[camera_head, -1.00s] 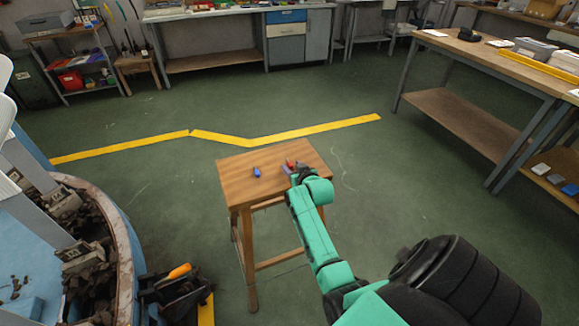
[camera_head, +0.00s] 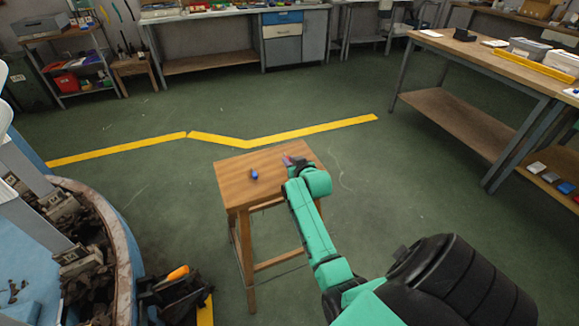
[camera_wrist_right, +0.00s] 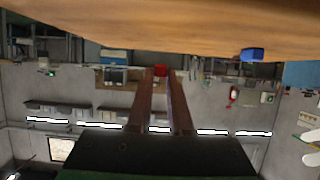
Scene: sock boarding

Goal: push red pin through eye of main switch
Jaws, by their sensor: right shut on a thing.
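The red pin (camera_wrist_right: 160,70) shows in the right wrist view as a small red piece between my right fingertips. My right gripper (camera_head: 291,160) is shut on it at the right part of the stool top. In the head view the gripper mostly hides the pin. In the right wrist view the stool top fills the upper edge, close to the fingertips. I cannot tell whether the pin still touches the wood. I cannot make out the main switch or its eye. My left gripper is not in view.
A blue piece (camera_head: 254,174) lies on the wooden stool (camera_head: 232,176), left of my right gripper. A round blue machine with a rusty rim (camera_head: 117,232) stands at the left, beside dark parts with an orange handle (camera_head: 177,273). Open green floor lies behind the stool.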

